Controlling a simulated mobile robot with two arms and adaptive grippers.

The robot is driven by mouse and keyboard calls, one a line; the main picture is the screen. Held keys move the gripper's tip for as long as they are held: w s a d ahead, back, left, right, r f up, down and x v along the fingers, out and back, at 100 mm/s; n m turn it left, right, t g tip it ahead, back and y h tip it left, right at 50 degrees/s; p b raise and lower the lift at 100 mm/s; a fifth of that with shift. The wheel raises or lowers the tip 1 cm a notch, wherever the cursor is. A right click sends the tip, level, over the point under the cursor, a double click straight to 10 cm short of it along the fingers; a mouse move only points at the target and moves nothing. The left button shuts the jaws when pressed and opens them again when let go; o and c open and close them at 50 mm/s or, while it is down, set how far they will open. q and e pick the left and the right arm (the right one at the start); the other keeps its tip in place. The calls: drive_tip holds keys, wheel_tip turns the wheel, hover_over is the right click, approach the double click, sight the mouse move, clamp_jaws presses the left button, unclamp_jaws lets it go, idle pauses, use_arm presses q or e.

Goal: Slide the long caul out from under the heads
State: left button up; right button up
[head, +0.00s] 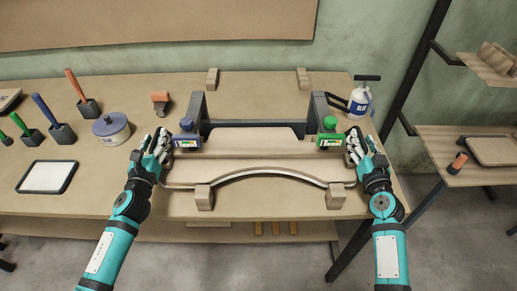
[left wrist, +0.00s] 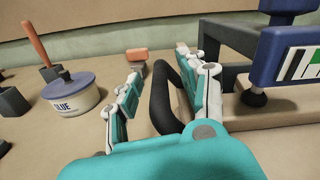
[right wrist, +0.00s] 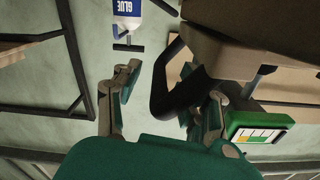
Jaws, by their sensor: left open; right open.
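The long caul (head: 262,148) is a wooden beam lying across the bench under the blue head (head: 187,141) and the green head (head: 329,140). My left gripper (head: 152,150) is at its left end, and its open fingers stand on either side of a black loop handle (left wrist: 160,98). My right gripper (head: 364,152) is at the right end, also open, with another black loop handle (right wrist: 163,85) between its fingers. The brown end of the caul (right wrist: 235,45) shows in the right wrist view. Whether the fingers touch the handles is unclear.
A curved board (head: 262,170) arches in front of the caul, with wooden blocks (head: 203,198) (head: 336,196) before it. A dark frame (head: 198,108) stands behind. A glue pot (head: 111,128) is left, a glue bottle (head: 359,100) right. The front bench strip between the blocks is clear.

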use_arm(q)
drive_tip(key=shift+w, duration=0.4)
use_arm(e)
drive_tip(key=shift+w, duration=0.4)
use_arm(q)
drive_tip(key=shift+r, duration=0.1)
clamp_jaws()
use_arm(e)
clamp_jaws()
drive_tip(key=shift+r, duration=0.1)
